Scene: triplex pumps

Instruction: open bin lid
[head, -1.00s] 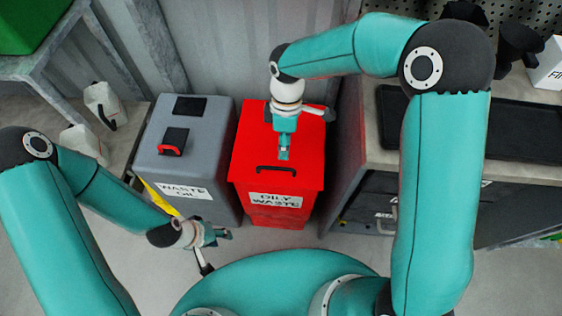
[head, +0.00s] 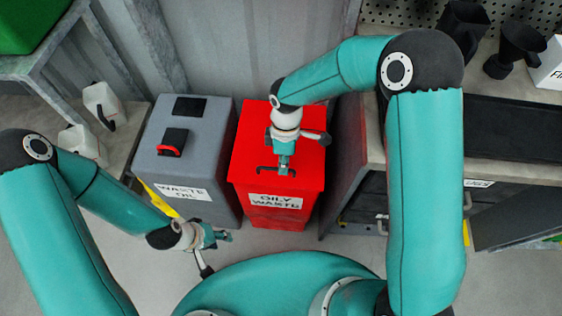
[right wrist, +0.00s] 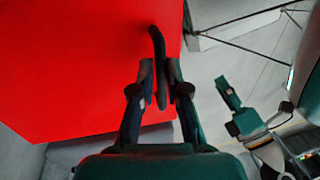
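The red oily waste bin (head: 276,190) stands on the floor at the middle, its flat lid (head: 308,157) down. A dark bar handle (head: 262,170) lies along the lid's front part. My right gripper (head: 285,169) is over this handle. In the right wrist view the handle (right wrist: 157,45) passes between the two fingertips of my right gripper (right wrist: 160,72). The fingers are partly spread, with a narrow space around the bar; contact is not clear. My left gripper (head: 222,237) hangs low in front of the grey bin, away from the lid; its finger opening is too small to tell.
The grey waste oil bin (head: 190,150) stands close to the red bin's left. A workbench with a black mat (head: 510,135) and drawers is at the right. White jugs (head: 103,104) stand at the left. A corrugated wall (head: 260,45) is behind the bins.

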